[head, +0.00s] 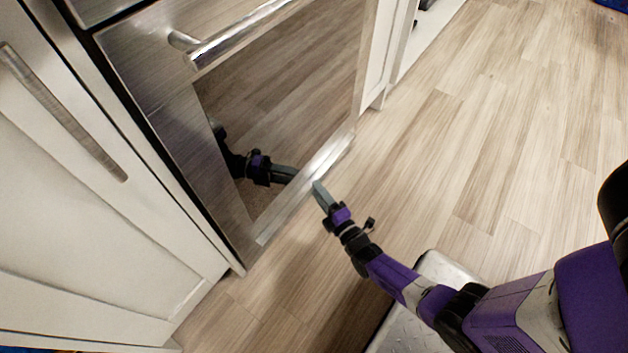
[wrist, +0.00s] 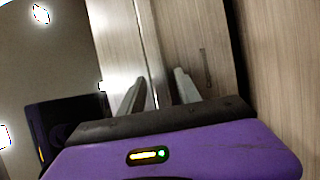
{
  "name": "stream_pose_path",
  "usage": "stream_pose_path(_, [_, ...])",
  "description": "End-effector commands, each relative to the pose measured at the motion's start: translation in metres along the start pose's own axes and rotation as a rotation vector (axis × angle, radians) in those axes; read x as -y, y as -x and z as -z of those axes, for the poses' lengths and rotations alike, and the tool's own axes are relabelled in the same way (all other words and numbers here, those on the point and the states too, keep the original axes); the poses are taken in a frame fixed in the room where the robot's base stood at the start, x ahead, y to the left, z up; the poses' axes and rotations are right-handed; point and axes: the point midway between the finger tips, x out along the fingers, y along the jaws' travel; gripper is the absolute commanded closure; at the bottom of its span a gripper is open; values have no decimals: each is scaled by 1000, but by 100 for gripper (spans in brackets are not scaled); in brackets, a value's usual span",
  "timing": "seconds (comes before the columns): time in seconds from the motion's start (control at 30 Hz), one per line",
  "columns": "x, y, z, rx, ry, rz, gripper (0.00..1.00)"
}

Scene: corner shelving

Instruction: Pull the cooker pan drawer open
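The cooker (head: 165,90) has a steel frame and a dark mirror-like glass front. The pan drawer's bright steel strip (head: 305,190) runs along the bottom of that front, and the drawer looks shut. My gripper (head: 318,184) is at the middle of this strip, its tips very close to it; I cannot tell if they touch. In the wrist view my gripper (wrist: 158,92) has two grey fingers spread apart, with a bright steel edge (wrist: 154,50) showing between and beyond them. Nothing is visibly held. The gripper's reflection shows in the glass.
A shiny bar handle (head: 235,38) crosses the cooker front higher up. A white cabinet with a long handle (head: 65,115) stands at the left, and more white cabinets (head: 385,45) stand beyond the cooker. The wooden floor (head: 480,130) at the right is clear.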

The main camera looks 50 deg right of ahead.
Motion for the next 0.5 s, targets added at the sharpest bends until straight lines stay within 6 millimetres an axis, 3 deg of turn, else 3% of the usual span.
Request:
stream_pose_path(0.37, [0, -2, 3, 1, 0, 1, 60])
stream_pose_path(0.5, [0, -2, 3, 1, -1, 1, 88])
